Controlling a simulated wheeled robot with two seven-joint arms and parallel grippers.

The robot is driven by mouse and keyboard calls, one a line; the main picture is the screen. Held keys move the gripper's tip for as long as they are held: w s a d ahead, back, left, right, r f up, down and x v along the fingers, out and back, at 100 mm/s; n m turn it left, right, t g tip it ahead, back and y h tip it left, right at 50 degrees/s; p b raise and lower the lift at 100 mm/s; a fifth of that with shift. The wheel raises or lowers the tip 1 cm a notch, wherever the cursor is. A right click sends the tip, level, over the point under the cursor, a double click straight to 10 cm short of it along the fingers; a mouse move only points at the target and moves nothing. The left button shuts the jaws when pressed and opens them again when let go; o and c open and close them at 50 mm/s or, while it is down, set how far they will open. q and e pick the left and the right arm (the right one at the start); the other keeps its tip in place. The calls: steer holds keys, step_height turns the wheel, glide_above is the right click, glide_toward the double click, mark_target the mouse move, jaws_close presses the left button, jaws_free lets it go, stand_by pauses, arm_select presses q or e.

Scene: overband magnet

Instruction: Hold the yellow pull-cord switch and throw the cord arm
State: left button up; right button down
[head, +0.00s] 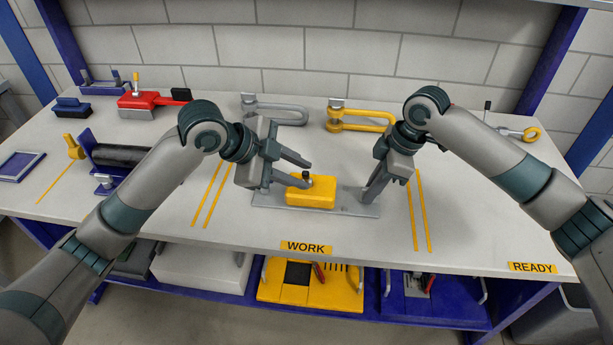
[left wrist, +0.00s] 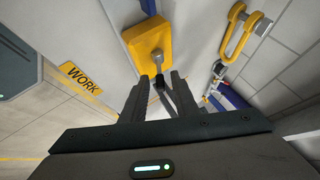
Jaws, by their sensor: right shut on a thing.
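The yellow pull-cord switch (head: 310,196) sits on a grey base plate (head: 270,200) in the middle of the bench. In the left wrist view the yellow switch body (left wrist: 140,42) carries a short grey cord arm (left wrist: 157,58) with a black tip. My left gripper (head: 309,174) is open at the switch's left, its fingers on either side of the cord arm's tip. It also shows in the left wrist view (left wrist: 158,82). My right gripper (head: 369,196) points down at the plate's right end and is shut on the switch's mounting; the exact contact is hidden.
A grey shackle (head: 285,115) and a yellow shackle (head: 365,121) lie behind the switch. A red switch (head: 145,100) stands at the back left, a black roller (head: 125,156) at the left. Yellow line pairs flank the work area. The bench front near the WORK label (head: 306,247) is clear.

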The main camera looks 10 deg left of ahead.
arm_select(q)
steer(key=shift+x, duration=1.4)
jaws_close()
